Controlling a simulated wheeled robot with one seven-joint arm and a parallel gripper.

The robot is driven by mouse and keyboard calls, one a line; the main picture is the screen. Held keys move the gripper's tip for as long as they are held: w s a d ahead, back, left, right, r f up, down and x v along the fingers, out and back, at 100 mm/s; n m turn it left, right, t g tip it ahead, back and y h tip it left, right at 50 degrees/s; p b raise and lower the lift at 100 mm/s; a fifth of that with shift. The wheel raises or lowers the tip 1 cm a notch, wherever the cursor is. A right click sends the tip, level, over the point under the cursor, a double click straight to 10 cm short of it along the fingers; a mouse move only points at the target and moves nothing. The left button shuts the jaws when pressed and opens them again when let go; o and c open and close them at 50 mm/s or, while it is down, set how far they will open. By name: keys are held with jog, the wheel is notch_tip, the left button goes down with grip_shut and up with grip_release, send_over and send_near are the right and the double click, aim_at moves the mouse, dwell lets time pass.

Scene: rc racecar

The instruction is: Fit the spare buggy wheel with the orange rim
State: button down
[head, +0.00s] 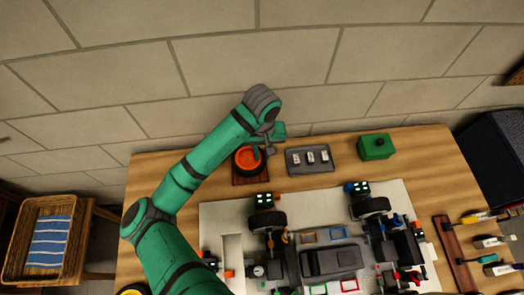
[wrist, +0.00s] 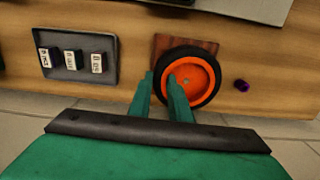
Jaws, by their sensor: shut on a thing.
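The spare wheel with the orange rim (head: 247,160) sits at the back of the workbench, at a small dark-red wooden block (head: 238,180). In the wrist view the wheel (wrist: 189,76) shows its orange face and black tyre. My gripper (wrist: 161,84) has its two green fingers at the wheel's left part, one outside the tyre and one over the rim, shut on the wheel. In the head view my arm partly covers the wheel. The buggy chassis (head: 330,262) lies on a pale mat in front, with black wheels on its far side.
A grey tray with several small labelled blocks (head: 309,159) stands right of the wheel. A green box (head: 376,147) is farther right. Screwdrivers (head: 479,217) lie at the right edge. A wicker basket (head: 47,240) stands left.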

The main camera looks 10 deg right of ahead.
jog(key=shift+f, duration=0.55)
jog(key=c, duration=1.6)
grip_release()
jog(key=shift+o, duration=0.2)
notch_tip(320, 180, up, 11)
jog(key=shift+f, duration=0.1)
